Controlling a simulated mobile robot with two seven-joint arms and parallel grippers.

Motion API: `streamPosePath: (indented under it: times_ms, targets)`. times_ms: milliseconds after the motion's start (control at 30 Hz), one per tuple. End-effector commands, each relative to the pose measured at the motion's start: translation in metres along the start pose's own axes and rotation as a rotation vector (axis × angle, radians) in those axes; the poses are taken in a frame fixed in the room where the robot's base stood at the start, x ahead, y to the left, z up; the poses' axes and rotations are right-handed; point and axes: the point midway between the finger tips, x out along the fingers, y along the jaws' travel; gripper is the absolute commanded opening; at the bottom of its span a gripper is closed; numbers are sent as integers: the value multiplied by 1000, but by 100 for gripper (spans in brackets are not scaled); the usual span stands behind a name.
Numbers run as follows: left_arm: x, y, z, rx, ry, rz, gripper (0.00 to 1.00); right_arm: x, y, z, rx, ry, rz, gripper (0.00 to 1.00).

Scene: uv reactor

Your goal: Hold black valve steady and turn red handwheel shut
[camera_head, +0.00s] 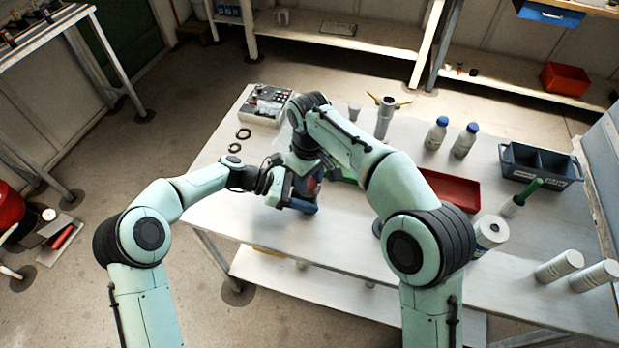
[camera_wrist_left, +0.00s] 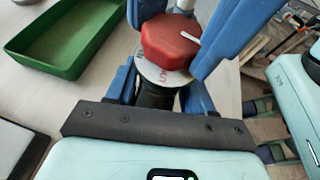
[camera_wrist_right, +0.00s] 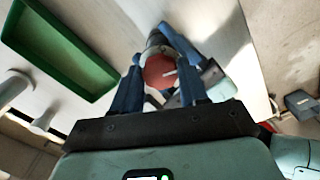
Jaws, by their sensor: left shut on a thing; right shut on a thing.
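The black valve (camera_wrist_left: 156,96) shows just below that disc. My left gripper (camera_wrist_left: 160,92) is shut on the black valve, with a blue finger on each side. My right gripper (camera_wrist_right: 160,82) is shut on the red handwheel (camera_wrist_right: 160,73), its blue fingers at either side of it. In the head view my left gripper (camera_head: 296,200) and right gripper (camera_head: 308,182) meet at the front left of the table, and the arms hide most of the valve.
A green tray (camera_wrist_left: 75,38) lies close beside the valve. A control box (camera_head: 262,104) and black rings (camera_head: 243,134) lie behind left.

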Motion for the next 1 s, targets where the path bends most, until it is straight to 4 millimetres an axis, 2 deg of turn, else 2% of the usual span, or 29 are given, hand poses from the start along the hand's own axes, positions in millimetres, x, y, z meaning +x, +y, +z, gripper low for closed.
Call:
streamPosePath:
  times_ms: [1000]
  targets:
    - [0, 0, 0, 2, 2, 0, 11, 0, 0, 0, 955, 1, -6, 13]
